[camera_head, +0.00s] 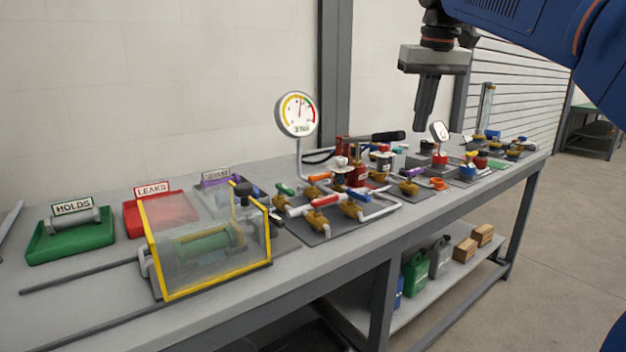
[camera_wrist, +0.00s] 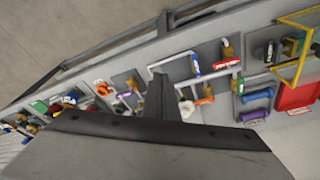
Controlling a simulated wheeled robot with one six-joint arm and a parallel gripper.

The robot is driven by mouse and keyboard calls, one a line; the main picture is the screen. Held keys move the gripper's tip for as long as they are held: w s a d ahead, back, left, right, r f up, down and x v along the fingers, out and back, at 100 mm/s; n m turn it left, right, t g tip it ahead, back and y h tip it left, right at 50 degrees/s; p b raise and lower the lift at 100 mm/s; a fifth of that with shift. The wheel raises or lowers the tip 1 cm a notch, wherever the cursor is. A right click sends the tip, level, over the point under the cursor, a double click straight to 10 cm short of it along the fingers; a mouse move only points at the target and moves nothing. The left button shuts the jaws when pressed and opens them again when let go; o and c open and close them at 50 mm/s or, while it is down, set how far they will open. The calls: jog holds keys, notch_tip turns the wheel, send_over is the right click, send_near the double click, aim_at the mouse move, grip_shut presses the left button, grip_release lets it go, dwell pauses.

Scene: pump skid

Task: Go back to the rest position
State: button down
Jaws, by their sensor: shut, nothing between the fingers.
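My gripper (camera_head: 425,112) hangs from my blue arm at the upper right of the head view, pointing down. Its fingers are together with nothing between them. It is above the far half of the grey workbench (camera_head: 420,225), apart from everything on it. In the wrist view my gripper (camera_wrist: 160,100) shows as dark fingers in front of the bench, which runs slantwise behind. The fingers hide part of the bench there.
On the bench stand a large gauge (camera_head: 297,114), several valves and pipes, a yellow-edged clear guard (camera_head: 208,255), a green HOLDS tray (camera_head: 70,240) and a red LEAKS tray (camera_head: 135,218). Jugs (camera_head: 415,272) and boxes sit on the lower shelf. Floor at right is clear.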

jog(key=s+d+f+t, duration=0.1)
jog(key=s+d+f, duration=0.1)
jog(key=s+f, duration=1.2)
jog(key=s+d+f+m+t, duration=0.1)
jog(key=s+d+f, duration=0.2)
jog(key=s+f, duration=1.2)
notch_tip(320, 180, down, 8)
jog(key=shift+s+d+f, duration=0.15)
jog(key=shift+s+d, duration=0.15)
jog(key=shift+d, duration=0.05)
